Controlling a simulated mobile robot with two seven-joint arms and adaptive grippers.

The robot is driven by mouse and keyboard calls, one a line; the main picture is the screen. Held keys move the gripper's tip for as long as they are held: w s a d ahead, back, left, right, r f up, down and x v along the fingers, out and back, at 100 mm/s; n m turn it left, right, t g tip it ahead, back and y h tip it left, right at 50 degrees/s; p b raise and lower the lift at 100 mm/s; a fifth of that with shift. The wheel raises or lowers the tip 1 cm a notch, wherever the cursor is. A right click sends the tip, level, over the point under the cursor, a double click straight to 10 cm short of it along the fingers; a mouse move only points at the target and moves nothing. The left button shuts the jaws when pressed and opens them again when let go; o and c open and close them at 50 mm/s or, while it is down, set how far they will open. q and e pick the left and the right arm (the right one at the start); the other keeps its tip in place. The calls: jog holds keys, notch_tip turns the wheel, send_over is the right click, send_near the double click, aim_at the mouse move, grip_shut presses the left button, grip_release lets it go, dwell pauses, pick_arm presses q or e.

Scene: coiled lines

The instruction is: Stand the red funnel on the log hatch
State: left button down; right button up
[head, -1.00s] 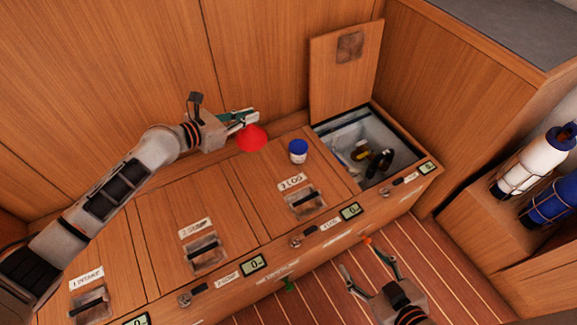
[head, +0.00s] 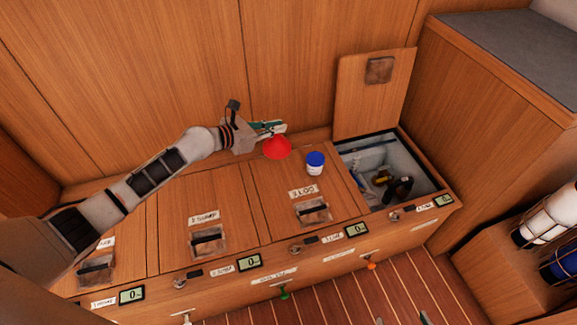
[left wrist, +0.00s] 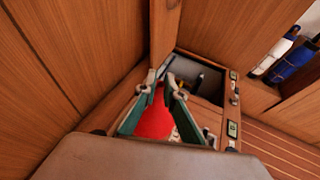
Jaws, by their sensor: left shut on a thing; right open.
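The red funnel (head: 277,148) is in my left gripper (head: 272,129), whose fingers are shut on it. Its wide end faces down. It is over the back part of the log hatch (head: 275,185), near the wall; I cannot tell whether it touches the wood. The left wrist view shows the funnel (left wrist: 155,122) between the two green-sided fingers. The log hatch is a closed wooden lid with a label and a recessed handle. Only the fingertips of my right gripper (head: 401,319) show at the bottom edge, apart and empty.
A blue-capped white jar (head: 315,163) stands on the log hatch, right of the funnel. Farther right is an open compartment (head: 385,170) holding several items, its lid (head: 372,95) raised against the wall. More closed hatches lie to the left.

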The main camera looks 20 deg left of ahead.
aim_at(269, 146)
pick_arm(q)
jog(key=f, duration=0.2)
jog(key=f+b, duration=0.1)
jog(key=f, duration=0.2)
jog(key=f+b, duration=0.1)
jog(key=f, duration=0.1)
jog(key=shift+s+f, duration=0.15)
jog(key=shift+s, duration=0.1)
notch_tip(269, 146, down, 9)
jog(key=b, duration=0.6)
jog(key=shift+f, duration=0.2)
jog(key=shift+w+f+b, duration=0.15)
jog(key=shift+f+b, duration=0.05)
jog(key=shift+b, duration=0.15)
jog(key=shift+w+r, duration=0.1)
jog(key=shift+r, duration=0.2)
jog(key=shift+f, duration=0.25)
jog(key=c, duration=2.1)
grip_release()
jog(key=shift+c, duration=0.2)
jog(key=shift+r, duration=0.1)
pick_arm(e)
jog(key=w+a+r+m+t+y, duration=0.1)
jog(key=w+a+r+m+y, duration=0.1)
jog(key=a, duration=0.5)
jog(key=shift+a+r+m, duration=0.3)
jog(key=shift+r, duration=0.05)
